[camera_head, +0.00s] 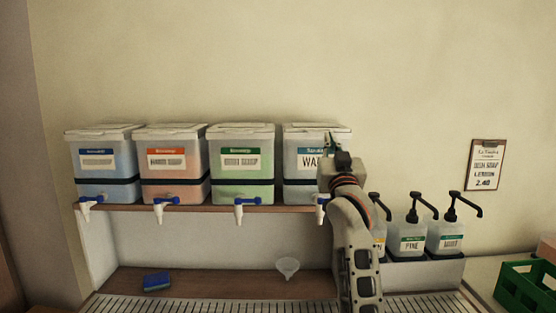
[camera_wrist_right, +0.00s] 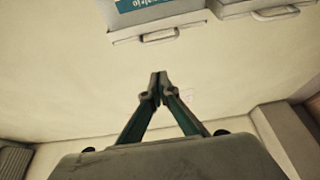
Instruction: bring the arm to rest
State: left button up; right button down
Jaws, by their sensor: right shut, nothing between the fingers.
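My right arm (camera_head: 358,240) comes up from the bottom of the head view, right of centre. Its gripper (camera_head: 333,143) is raised in front of the rightmost drum (camera_head: 303,157) and hides part of that drum's label. I cannot tell in the head view whether it touches the drum. In the right wrist view my gripper (camera_wrist_right: 158,84) has its fingertips together with nothing between them. The wall (camera_wrist_right: 60,90) lies behind the fingertips there, and drum lids with handles (camera_wrist_right: 146,36) show along the top edge. My left gripper is in neither view.
Blue, orange and green drums (camera_head: 240,165) with taps stand left of my arm on a shelf (camera_head: 200,208). Several pump bottles (camera_head: 412,238) stand close to its right. A funnel (camera_head: 288,267) and blue sponge (camera_head: 156,281) lie below. A green crate (camera_head: 524,290) is at right.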

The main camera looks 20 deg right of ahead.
jog(key=s+a+f+n+g+y, duration=0.2)
jog(key=s+f, duration=0.1)
jog(key=f, duration=1)
jog(key=s+a+f+n+g+y, duration=0.1)
jog(key=s+a+f+y, duration=0.15)
jog(key=f, duration=1.05)
jog(key=s+a+f+n+g+y, duration=0.1)
jog(key=s+f+n+g, duration=0.15)
jog(key=f, duration=1.15)
jog(key=s+a+f+n+g+y, duration=0.1)
jog(key=s+a+f, duration=0.3)
jog(key=s+f, duration=0.9)
jog(key=s+a+f+n+g+y, duration=0.1)
jog(key=s+a+f+g, duration=0.3)
jog(key=s+f, duration=1)
jog(key=s+y, duration=0.1)
jog(key=s, duration=0.3)
jog(key=shift+s+g, duration=0.15)
jog(key=shift+g, duration=0.2)
